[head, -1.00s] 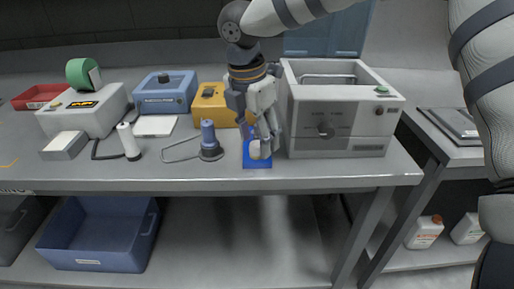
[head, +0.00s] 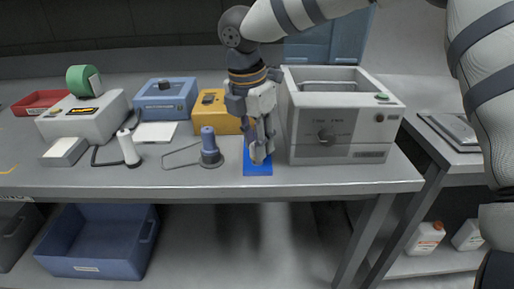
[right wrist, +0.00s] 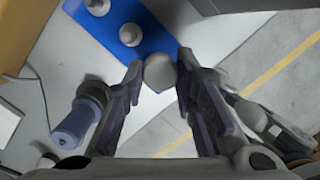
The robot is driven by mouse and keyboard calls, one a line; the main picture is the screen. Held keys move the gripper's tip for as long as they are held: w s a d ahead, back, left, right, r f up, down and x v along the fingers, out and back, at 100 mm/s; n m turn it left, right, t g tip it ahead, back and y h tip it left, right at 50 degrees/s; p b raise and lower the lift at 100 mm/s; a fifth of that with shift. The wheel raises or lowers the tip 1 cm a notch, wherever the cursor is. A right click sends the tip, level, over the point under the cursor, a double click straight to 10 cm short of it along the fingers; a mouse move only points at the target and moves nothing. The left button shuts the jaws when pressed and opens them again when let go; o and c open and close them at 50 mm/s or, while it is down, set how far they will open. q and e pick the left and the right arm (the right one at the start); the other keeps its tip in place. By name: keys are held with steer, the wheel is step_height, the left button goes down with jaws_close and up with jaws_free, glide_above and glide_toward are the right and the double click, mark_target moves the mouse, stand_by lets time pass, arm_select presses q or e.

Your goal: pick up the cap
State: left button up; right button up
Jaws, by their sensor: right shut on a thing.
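A pale grey round cap (right wrist: 160,72) sits between the fingertips of my right gripper (right wrist: 159,70) in the right wrist view, at the edge of a blue mat (right wrist: 106,32). The fingers press on it from both sides. In the head view my right gripper (head: 259,158) points down over the blue mat (head: 258,170) near the table's front edge, and its fingers mostly hide the cap. I cannot tell whether the cap touches the mat. Two more pale round pieces (right wrist: 130,35) stand on the mat in the right wrist view. My left gripper is out of view.
A large grey machine (head: 340,120) stands close right of my right gripper. A blue-grey handled tool (head: 209,146) on a dark base stands to the left, with a yellow box (head: 217,111) behind. The table's front edge (head: 200,188) is close.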

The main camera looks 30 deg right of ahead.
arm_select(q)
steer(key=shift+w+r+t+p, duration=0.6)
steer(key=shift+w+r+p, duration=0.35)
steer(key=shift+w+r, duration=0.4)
arm_select(e)
steer(key=s+a+r, duration=0.2)
steer(key=s+r, duration=0.9)
steer(key=s, duration=0.3)
steer(key=shift+a+r, duration=0.15)
steer(key=shift+r, duration=0.1)
steer(key=shift+w, duration=0.1)
